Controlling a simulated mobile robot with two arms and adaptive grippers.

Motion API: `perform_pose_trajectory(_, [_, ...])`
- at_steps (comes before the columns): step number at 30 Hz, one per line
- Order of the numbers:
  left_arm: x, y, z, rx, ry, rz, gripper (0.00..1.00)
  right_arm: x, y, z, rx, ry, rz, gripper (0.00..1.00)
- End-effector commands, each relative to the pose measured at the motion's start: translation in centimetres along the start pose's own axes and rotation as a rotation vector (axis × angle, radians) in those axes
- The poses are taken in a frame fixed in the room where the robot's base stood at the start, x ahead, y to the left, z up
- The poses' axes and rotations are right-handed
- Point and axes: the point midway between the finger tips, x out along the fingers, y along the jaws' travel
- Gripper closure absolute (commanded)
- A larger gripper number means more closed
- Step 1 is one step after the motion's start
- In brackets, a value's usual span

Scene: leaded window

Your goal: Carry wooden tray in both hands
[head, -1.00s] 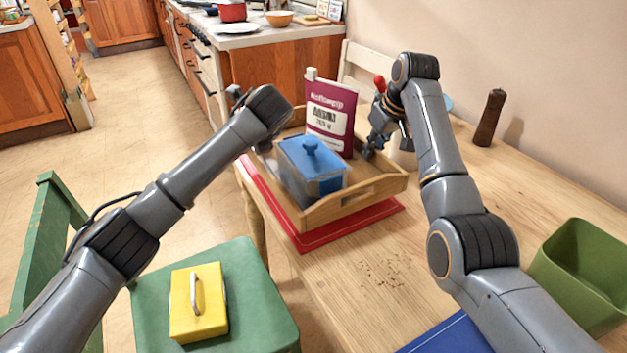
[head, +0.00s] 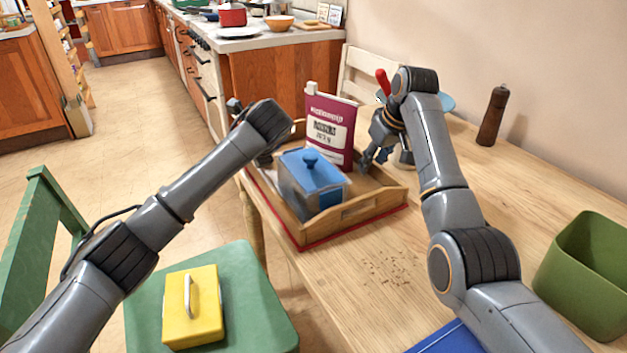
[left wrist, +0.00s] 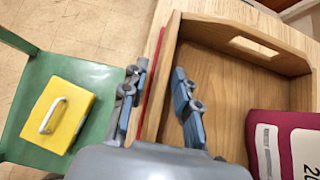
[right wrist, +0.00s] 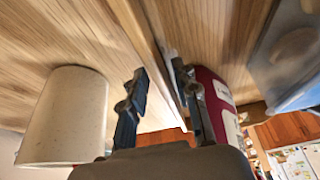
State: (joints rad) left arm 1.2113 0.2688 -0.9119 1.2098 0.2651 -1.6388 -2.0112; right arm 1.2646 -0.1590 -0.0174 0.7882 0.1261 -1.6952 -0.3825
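The wooden tray (head: 376,207) rests low over the red mat on the table and looks level. It holds a blue-lidded container (head: 312,180) and a purple packet (head: 330,128). My left gripper (left wrist: 160,95) is open around the tray's left wall, one finger outside and one inside, with a gap at the outer finger. In the head view it is mostly hidden by my arm. My right gripper (head: 372,160) is at the tray's far right wall. In the right wrist view (right wrist: 160,95) its fingers stand apart on either side of that wall, the inner one beside the packet.
The red mat (head: 310,246) shows along the tray's front edge. A beige cylinder (right wrist: 66,118) stands just outside the right gripper. A pepper mill (head: 493,115) and green bin (head: 585,275) are to the right. A green chair (head: 250,300) with a yellow box (head: 205,315) is at left.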

Motion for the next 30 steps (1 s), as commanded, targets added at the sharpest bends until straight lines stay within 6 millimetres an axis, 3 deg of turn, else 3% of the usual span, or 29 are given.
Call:
perform_pose_trajectory(11, [-0.8, -0.1, 0.1, 0.000, -0.001, -0.005, 0.67, 0.0, -0.1, 0.0, -0.001, 0.000, -0.002, 0.67])
perform_pose_trajectory(24, [-9.3, -0.1, 0.1, 0.000, -0.003, -0.004, 0.67, 0.0, -0.1, 0.0, -0.001, 0.000, -0.002, 0.67])
perform_pose_trajectory(30, [-11.6, -0.1, 0.1, 0.000, -0.001, -0.003, 0.67, 0.0, -0.1, 0.0, -0.001, 0.000, -0.002, 0.67])
